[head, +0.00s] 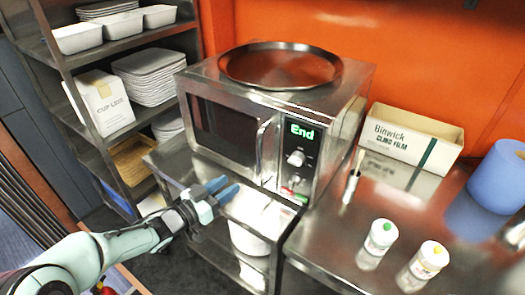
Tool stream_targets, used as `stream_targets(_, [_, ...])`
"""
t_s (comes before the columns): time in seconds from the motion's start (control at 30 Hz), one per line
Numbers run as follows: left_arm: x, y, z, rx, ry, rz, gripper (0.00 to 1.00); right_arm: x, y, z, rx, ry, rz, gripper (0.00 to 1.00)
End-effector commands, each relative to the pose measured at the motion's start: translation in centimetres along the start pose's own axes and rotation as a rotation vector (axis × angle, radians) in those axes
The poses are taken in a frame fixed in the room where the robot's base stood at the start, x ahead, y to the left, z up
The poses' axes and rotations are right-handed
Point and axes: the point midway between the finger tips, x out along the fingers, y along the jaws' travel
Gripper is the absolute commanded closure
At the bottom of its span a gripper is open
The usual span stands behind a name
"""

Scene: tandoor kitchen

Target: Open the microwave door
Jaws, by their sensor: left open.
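The steel microwave (270,120) stands on a metal counter with its front facing me. Its door (222,130) has a dark window and looks shut. A curved vertical handle (266,150) is at the door's right side, beside a control panel with a green "End" display (302,132). My left gripper (222,190) is in front of and below the door, to the left of the handle. Its blue fingers are open, nothing shows between them, and it looks apart from the handle. My right gripper is not in view.
A round dark tray (280,66) lies on the microwave. A shelf rack (75,105) with trays stands at left.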

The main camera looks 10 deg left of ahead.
Motion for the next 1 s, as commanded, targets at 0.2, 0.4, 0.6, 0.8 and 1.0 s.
stream_targets(0.2, [-0.2, 0.6, -3.1, 0.06, 0.048, 0.044, 0.6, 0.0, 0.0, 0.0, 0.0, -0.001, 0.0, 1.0])
stream_targets(0.4, [3.1, 0.8, -3.2, 0.059, 0.047, 0.047, 0.6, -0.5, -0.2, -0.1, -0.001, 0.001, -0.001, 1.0])
stream_targets(0.6, [7.5, 1.0, -3.5, 0.059, 0.047, 0.046, 0.6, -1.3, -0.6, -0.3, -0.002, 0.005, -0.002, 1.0])
stream_targets(0.8, [10.8, 1.1, -3.6, 0.059, 0.047, 0.043, 0.6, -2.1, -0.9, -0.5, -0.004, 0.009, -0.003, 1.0])
stream_targets(1.0, [12.4, 1.1, -3.6, 0.059, 0.047, 0.041, 0.6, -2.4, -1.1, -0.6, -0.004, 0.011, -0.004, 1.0])
